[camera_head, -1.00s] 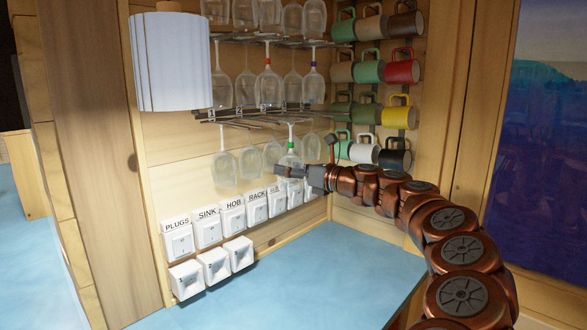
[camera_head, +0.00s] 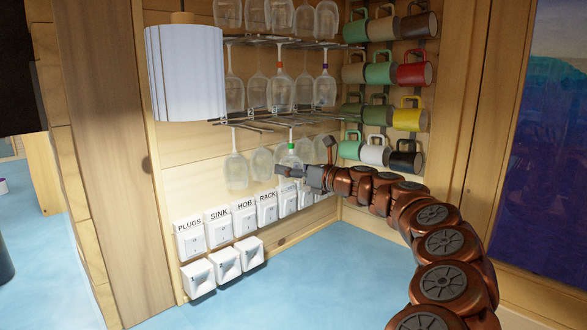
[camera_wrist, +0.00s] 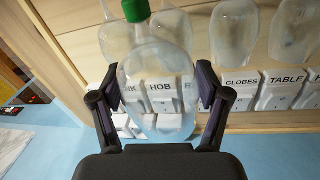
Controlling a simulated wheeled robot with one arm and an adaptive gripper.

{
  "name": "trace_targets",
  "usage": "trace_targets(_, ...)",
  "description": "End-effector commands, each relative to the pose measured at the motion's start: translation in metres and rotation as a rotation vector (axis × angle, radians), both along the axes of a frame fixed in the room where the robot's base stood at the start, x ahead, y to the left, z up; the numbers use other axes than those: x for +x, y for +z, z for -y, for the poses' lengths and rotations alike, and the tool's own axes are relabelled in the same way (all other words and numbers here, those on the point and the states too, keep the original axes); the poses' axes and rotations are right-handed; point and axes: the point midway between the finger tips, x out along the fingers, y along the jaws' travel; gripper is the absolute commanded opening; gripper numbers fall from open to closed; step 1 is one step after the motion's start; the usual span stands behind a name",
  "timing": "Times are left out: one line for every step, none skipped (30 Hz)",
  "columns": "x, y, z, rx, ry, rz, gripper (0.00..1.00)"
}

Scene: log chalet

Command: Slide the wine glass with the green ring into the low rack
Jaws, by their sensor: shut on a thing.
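The wine glass with the green ring (camera_head: 290,159) is upside down, its bowl low and its stem up. In the wrist view its clear bowl (camera_wrist: 158,85) sits between my two fingers, with the green ring above it. My gripper (camera_head: 293,174) is shut on this bowl; the fingers also show in the wrist view (camera_wrist: 158,92). The low rack (camera_head: 262,122) is a set of thin metal rails on the wooden wall. The glass's stem reaches up near these rails; I cannot tell whether its foot is between them.
Other glasses hang upside down from the low rack, one at its left (camera_head: 236,170), and several from racks above. Labelled white switches (camera_head: 245,217) line the wall below. Mugs (camera_head: 375,152) hang at the right. A white lampshade (camera_head: 187,75) is at the left.

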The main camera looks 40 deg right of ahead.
Motion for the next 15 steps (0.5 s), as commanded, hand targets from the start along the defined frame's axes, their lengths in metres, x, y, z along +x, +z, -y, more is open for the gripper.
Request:
trace_targets(0.002, 0.001, 0.0, 0.001, 0.0, 0.0, 0.53)
trace_targets(0.003, 0.001, 0.0, 0.001, 0.0, 0.0, 0.53)
trace_targets(0.005, 0.001, 0.0, 0.001, -0.001, 0.0, 0.53)
trace_targets(0.006, 0.001, 0.0, 0.001, -0.001, 0.0, 0.53)
trace_targets(0.007, 0.001, -0.001, 0.001, -0.001, 0.0, 0.53)
trace_targets(0.009, 0.001, -0.001, 0.0, -0.001, 0.0, 0.53)
trace_targets(0.01, 0.001, -0.001, 0.001, 0.0, 0.0, 0.53)
trace_targets(0.011, 0.001, -0.001, 0.0, 0.0, 0.0, 0.53)
trace_targets(0.013, 0.001, -0.001, 0.0, -0.001, 0.0, 0.53)
trace_targets(0.014, 0.001, -0.002, 0.0, -0.001, 0.0, 0.53)
trace_targets(0.015, 0.002, -0.002, 0.0, -0.001, 0.001, 0.53)
trace_targets(0.017, 0.002, -0.002, 0.0, -0.001, 0.001, 0.53)
trace_targets(0.018, 0.002, -0.002, 0.0, -0.001, 0.001, 0.53)
trace_targets(0.019, 0.002, -0.002, -0.001, -0.001, 0.001, 0.53)
trace_targets(0.021, 0.002, -0.003, -0.001, 0.0, 0.001, 0.53)
